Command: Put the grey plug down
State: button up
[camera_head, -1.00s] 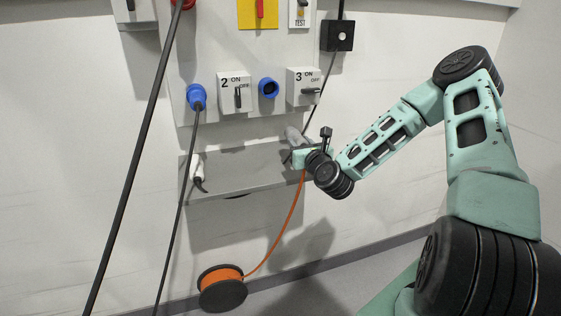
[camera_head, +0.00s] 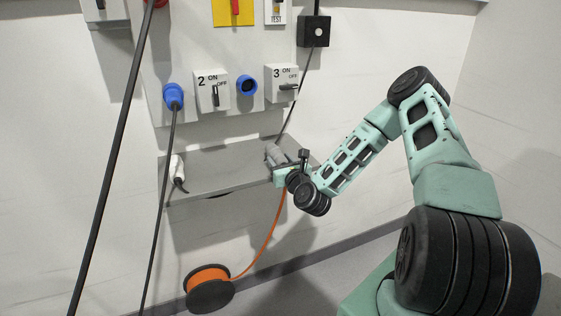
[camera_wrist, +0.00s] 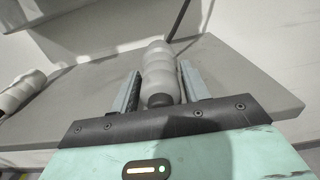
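The grey plug (camera_head: 274,154) is in my gripper (camera_head: 279,173), at the right end of the grey shelf (camera_head: 222,174). In the wrist view the ribbed grey plug (camera_wrist: 160,72) lies lengthwise between the two fingers of my gripper (camera_wrist: 161,82), which close in on both its sides. Its dark rear end points toward the palm. The shelf surface (camera_wrist: 90,100) is right behind and under it; I cannot tell whether the plug touches it. An orange cable (camera_head: 272,232) runs from near my gripper down to a reel; its upper end is hidden.
A light plug (camera_head: 177,170) with a black cable lies at the shelf's left. Above are switches 2 (camera_head: 211,90) and 3 (camera_head: 281,83), an empty blue socket (camera_head: 247,85) and a blue plug (camera_head: 173,95). The cable reel (camera_head: 209,289) is low down. The shelf's middle is clear.

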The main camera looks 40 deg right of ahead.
jog(key=shift+o, duration=0.6)
jog(key=shift+s+r, duration=0.1)
jog(key=shift+r, duration=0.05)
jog(key=v, duration=1.2)
jog(key=a+f+n+g+y, duration=0.2)
jog(key=a+n+g+y, duration=0.8)
jog(key=a+n, duration=1.45)
jog(key=s+a+r+n+g+h, duration=0.2)
jog(key=s+r+n, duration=0.4)
jog(key=s+n, duration=0.5)
jog(key=s+a+r+n+g+h, duration=0.2)
jog(key=s+a+r+n+g, duration=0.3)
jog(key=s+n, duration=0.6)
jog(key=shift+s+a+r+b, duration=0.2)
jog(key=shift+s+r+b, duration=0.1)
jog(key=shift+s+r, duration=0.65)
